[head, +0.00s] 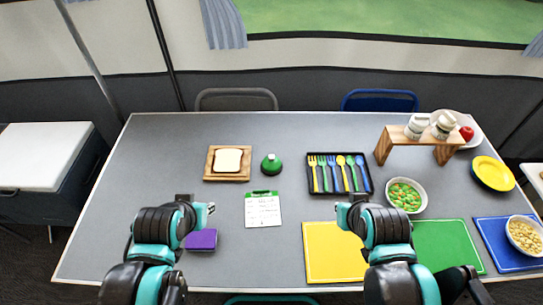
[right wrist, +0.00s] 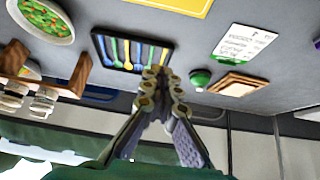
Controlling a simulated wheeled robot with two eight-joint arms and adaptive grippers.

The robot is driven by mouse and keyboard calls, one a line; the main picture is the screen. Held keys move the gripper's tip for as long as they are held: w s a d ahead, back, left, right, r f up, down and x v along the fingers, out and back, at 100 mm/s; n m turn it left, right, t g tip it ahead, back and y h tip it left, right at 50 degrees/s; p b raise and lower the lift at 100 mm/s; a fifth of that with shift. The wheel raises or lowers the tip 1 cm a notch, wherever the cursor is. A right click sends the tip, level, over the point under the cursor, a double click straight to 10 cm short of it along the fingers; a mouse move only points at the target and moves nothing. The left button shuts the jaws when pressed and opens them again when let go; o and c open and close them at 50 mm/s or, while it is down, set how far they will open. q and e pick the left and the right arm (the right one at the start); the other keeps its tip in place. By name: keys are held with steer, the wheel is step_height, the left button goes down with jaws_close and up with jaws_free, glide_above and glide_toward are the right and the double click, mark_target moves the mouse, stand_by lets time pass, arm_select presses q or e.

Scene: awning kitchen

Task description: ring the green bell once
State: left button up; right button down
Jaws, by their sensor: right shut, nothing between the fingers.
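The green bell (head: 271,163), a green dome with a small light knob on top, stands upright on the grey table (head: 330,129). It is just right of the bread board and also shows in the right wrist view (right wrist: 200,79). My left gripper (head: 209,212) is nearer the front, left of and apart from the bell, above the purple block; its finger gap is unclear. My right gripper (head: 343,213) is to the right and nearer the front, apart from the bell. In the right wrist view its fingertips (right wrist: 157,73) are together and empty.
Bread lies on a wooden board (head: 213,178). A clipboard (head: 262,223) lies in front of the bell. A cutlery tray (head: 312,187), a wooden stand (head: 383,146) and a vegetable bowl (head: 421,189) are to the right. A purple block (head: 201,240) and yellow mat (head: 316,276) are near the front.

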steer(key=w+a+r+n+y+p, duration=0.2)
steer(key=w+a+r+n+p, duration=0.15)
steer(key=w, duration=0.45)
steer(key=n+y+p, duration=0.4)
steer(key=n+p, duration=0.2)
steer(key=n, duration=0.8)
glide_above(273, 158)
step_height(273, 158, down, 5)
steer(key=shift+r, duration=0.15)
step_height(273, 158, down, 9)
steer(key=b, duration=0.6)
steer(key=shift+r, duration=0.1)
steer(key=shift+b, duration=0.3)
steer(key=shift+f+b, duration=0.35)
steer(key=shift+f, duration=0.05)
